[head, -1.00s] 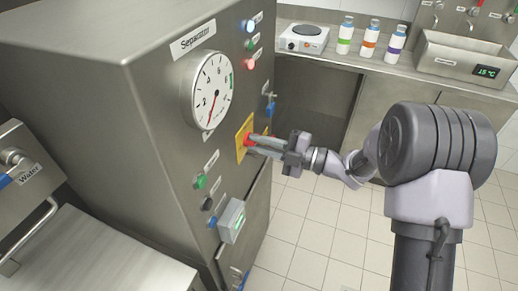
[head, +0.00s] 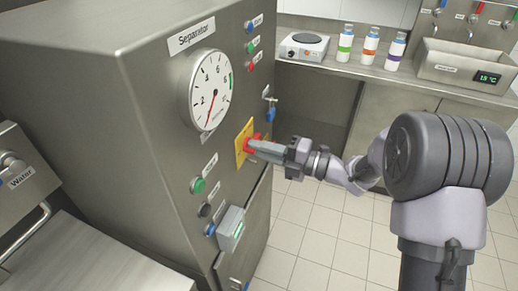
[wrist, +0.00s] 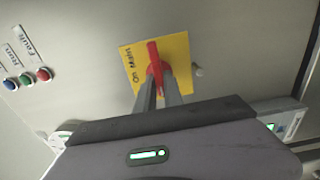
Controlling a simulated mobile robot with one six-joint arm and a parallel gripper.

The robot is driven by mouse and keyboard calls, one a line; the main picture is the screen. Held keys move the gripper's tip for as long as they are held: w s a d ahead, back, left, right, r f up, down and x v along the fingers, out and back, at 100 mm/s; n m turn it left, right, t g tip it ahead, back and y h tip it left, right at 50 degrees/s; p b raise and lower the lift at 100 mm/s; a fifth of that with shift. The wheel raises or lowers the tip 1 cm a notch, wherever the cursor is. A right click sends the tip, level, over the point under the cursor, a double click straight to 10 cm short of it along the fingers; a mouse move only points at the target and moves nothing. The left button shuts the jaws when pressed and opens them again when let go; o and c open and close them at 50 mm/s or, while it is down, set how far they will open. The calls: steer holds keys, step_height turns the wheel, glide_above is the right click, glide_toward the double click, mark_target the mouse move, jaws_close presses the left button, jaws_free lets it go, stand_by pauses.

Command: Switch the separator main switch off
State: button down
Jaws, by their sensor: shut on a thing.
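The separator's main switch has a red handle (head: 256,138) on a yellow plate (head: 240,151), on the front of the grey Separator cabinet. The red handle (wrist: 154,57) runs along the picture's upright direction, leaning slightly. My gripper (head: 257,147) is shut on the red handle, with a finger on each side of it; the fingers (wrist: 160,82) hide part of its lower end.
A round gauge (head: 210,90) is above the switch. Green, black and blue buttons (head: 198,185) and a small box (head: 231,228) are below it. A blue-handled valve (head: 270,113) is close behind it. Tiled floor (head: 320,225) is clear to the right.

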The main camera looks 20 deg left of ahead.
steer(key=c, duration=1.5)
jaws_free()
steer(key=shift+o, duration=0.2)
steer(key=shift+d, duration=0.1)
steer(key=s+d+p, duration=0.1)
steer(key=d+p, duration=0.4)
steer(key=d, duration=1.2)
steer(key=shift+s, duration=0.15)
steer(key=shift+d, duration=0.1)
